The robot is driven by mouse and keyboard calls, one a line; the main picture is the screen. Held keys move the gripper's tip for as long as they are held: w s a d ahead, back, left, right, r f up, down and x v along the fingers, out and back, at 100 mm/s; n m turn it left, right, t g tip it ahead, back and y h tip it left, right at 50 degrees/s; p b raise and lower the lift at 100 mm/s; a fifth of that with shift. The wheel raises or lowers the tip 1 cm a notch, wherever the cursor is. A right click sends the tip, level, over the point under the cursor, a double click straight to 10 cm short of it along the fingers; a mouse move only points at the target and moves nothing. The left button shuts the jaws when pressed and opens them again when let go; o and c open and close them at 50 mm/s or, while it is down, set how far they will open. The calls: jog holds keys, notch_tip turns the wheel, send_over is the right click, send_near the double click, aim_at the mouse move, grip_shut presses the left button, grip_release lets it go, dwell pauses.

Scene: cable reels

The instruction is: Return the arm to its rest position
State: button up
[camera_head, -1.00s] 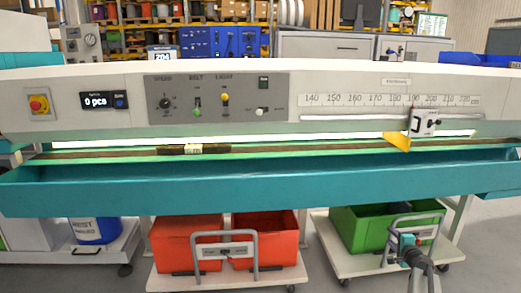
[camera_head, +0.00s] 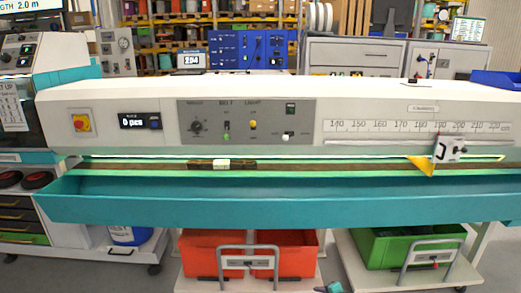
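A small teal and dark piece of my arm (camera_head: 332,287) shows at the bottom edge of the view, right of centre, in front of the red bins. I take it to be near my gripper, but it is cut off by the picture edge. The fingers cannot be made out, so I cannot tell whether they are open or shut, or whether they hold anything.
A long white machine (camera_head: 365,95) with a teal trough (camera_head: 290,205) spans the view. A dark cable piece with a white label (camera_head: 221,164) lies on its belt. Red bins (camera_head: 295,250) and a green bin (camera_head: 410,248) stand on trolleys below. A drawer cabinet (camera_head: 18,215) stands left.

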jog(key=s+a+f+n+g+p, duration=0.1)
jog(key=s+a+n+g+p, duration=0.25)
jog(key=s+a, duration=0.65)
jog(key=s+a+f+n+g+p, duration=0.1)
jog(key=s+a+n+g+p, duration=0.35)
jog(key=s, duration=0.95)
jog(key=s+d+r+n+g+h+p, duration=0.1)
jog(key=s+d+n+g+h, duration=0.1)
jog(key=s, duration=0.9)
jog(key=s+d+r+n+g+h+p, duration=0.1)
jog(key=s+d+r+g+h, duration=0.1)
jog(key=s, duration=1)
jog(key=shift+d+r+n+g+p, duration=0.15)
jog(key=shift+d+n+g+p, duration=0.25)
jog(key=shift+d+g, duration=0.5)
jog(key=shift+w+a, duration=0.1)
jog(key=shift+a, duration=0.05)
jog(key=shift+c, duration=0.6)
